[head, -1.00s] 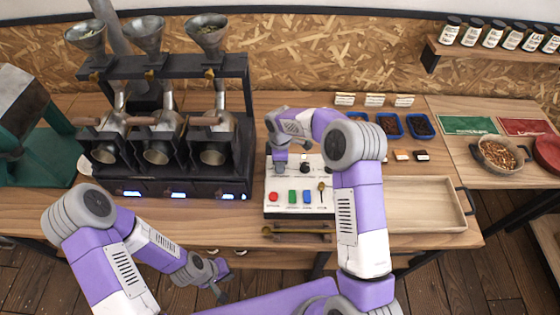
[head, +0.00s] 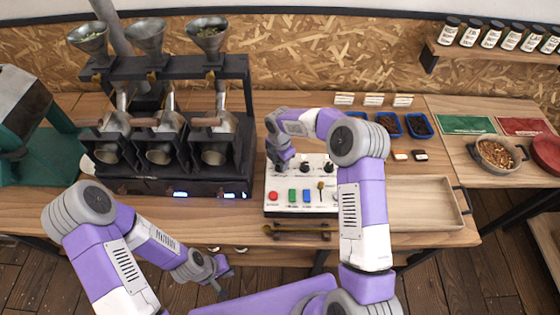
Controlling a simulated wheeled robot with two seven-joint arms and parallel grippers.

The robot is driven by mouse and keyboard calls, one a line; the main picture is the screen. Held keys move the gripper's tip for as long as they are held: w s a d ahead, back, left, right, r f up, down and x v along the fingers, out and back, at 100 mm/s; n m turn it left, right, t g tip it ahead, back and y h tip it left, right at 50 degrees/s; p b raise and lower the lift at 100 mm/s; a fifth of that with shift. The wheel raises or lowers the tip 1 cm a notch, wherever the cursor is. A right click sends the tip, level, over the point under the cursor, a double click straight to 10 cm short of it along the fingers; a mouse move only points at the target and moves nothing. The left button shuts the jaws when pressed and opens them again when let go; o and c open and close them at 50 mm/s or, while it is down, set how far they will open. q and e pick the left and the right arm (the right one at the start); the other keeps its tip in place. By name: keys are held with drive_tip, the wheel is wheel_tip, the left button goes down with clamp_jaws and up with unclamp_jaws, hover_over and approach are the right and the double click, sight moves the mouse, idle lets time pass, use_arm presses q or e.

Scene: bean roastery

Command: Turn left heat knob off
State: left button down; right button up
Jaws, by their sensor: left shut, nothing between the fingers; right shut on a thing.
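The white control box (head: 311,209) stands on the table right of the roaster. My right gripper (head: 280,166) reaches down onto its upper left corner and is shut on the left heat knob, which the fingers hide. Two more black knobs, the middle one (head: 304,167) and the right one (head: 329,168), show beside it. The roaster (head: 160,186) has blue lights under the middle and right drums; the spot under the left drum is dark. My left gripper (head: 222,279) is shut and empty, low in front of the table.
A wooden tray (head: 410,232) is to the right, with blue bean dishes (head: 419,126) behind.

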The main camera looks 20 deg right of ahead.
idle(0.4)
drive_tip(key=o, duration=1)
wheel_tip(320, 180, up, 8)
drive_tip(key=shift+f+p, duration=0.2)
drive_tip(key=shift+p, duration=0.1)
